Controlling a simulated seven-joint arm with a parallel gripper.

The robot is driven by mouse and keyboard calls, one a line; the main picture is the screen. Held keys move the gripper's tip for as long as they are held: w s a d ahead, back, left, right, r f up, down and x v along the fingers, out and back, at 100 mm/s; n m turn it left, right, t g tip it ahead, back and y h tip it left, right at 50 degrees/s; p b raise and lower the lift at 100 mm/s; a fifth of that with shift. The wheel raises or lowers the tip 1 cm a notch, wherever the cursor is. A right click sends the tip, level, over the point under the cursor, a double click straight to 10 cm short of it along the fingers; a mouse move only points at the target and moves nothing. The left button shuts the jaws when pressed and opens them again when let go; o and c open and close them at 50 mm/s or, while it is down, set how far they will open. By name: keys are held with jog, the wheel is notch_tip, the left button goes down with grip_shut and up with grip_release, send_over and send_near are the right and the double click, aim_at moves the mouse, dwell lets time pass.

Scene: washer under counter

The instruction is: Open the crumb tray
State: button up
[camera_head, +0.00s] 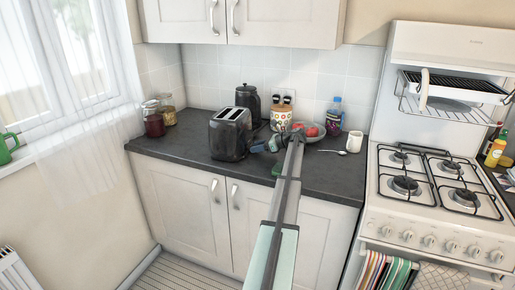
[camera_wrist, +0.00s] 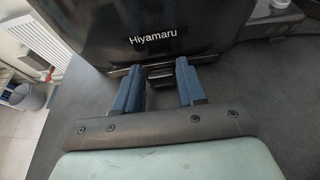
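A black toaster (camera_head: 230,135) stands on the dark counter. The wrist view shows its dark face (camera_wrist: 160,38) with the word "Hiyamaru" close up. At the base of that face, a small dark tab (camera_wrist: 158,76), which looks like the crumb tray's handle, shows between my fingertips. The tray looks pushed in. My gripper (camera_wrist: 160,73) has two blue fingers standing apart, one on each side of the tab; a gap shows and I see no clear contact. In the head view my gripper (camera_head: 266,146) is low at the toaster's right side, partly hidden by my arm.
A bowl with red fruit (camera_head: 311,130), a bottle (camera_head: 334,117) and a white mug (camera_head: 355,141) are to the right. Jars (camera_head: 153,121) stand left. The counter front (camera_head: 190,162) is clear.

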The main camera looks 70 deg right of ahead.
aim_at(274, 156)
grip_shut()
jog(key=s, duration=0.8)
jog(key=shift+d, duration=0.4)
jog(key=shift+o, duration=2)
grip_release()
jog(key=v, duration=1.3)
jog(key=shift+s+r, duration=0.15)
jog(key=shift+s, duration=0.25)
